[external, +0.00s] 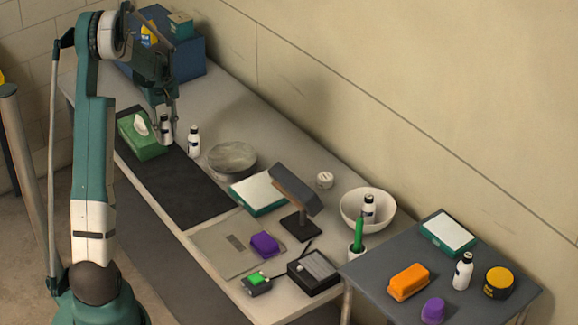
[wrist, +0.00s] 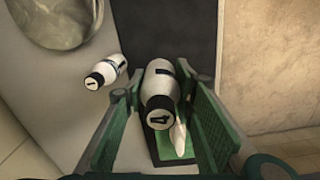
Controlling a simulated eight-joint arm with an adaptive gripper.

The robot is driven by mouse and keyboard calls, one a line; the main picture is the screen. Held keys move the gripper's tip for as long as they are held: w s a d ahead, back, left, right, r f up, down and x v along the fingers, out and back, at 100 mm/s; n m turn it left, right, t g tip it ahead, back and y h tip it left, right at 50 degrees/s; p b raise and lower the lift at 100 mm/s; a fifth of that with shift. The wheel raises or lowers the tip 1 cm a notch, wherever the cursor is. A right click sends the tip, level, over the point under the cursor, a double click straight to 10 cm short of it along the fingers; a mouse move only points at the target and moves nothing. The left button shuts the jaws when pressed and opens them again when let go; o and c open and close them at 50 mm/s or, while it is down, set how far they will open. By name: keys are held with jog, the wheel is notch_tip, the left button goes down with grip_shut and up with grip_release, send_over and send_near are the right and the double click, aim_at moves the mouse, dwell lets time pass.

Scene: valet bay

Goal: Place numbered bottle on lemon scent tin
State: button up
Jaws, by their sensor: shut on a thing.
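My gripper (external: 165,115) is shut on a white bottle with a black cap (external: 166,130), near the green tissue box. In the wrist view the bottle (wrist: 160,85) sits between the fingers (wrist: 162,92), and its cap shows a 4. Another white bottle (external: 194,142) stands just right of it; in the wrist view this bottle (wrist: 107,70) has a 1 on its cap. More such bottles stand in the white bowl (external: 369,206) and on the side table (external: 463,271). A round tin with a yellow top (external: 500,282) stands on the side table; I cannot read its lettering.
The tissue box (external: 142,146) is by the black mat (external: 190,190). A round grey dish (external: 232,158), a dark lamp-like stand (external: 297,190), the white bowl (external: 347,207) and a small white tin (external: 324,180) stand along the bench. An orange block (external: 407,282) lies on the side table.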

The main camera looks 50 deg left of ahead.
jog(key=w+d, duration=0.7)
jog(key=w, duration=0.4)
notch_tip(320, 180, up, 3)
send_over(325, 176)
jog(key=shift+d+r+b, duration=0.1)
jog(key=shift+r+b, duration=0.05)
jog(key=shift+b, duration=0.25)
jog(key=shift+f, duration=3.15)
jog(key=shift+f+p, duration=0.4)
jog(key=shift+f, duration=1.45)
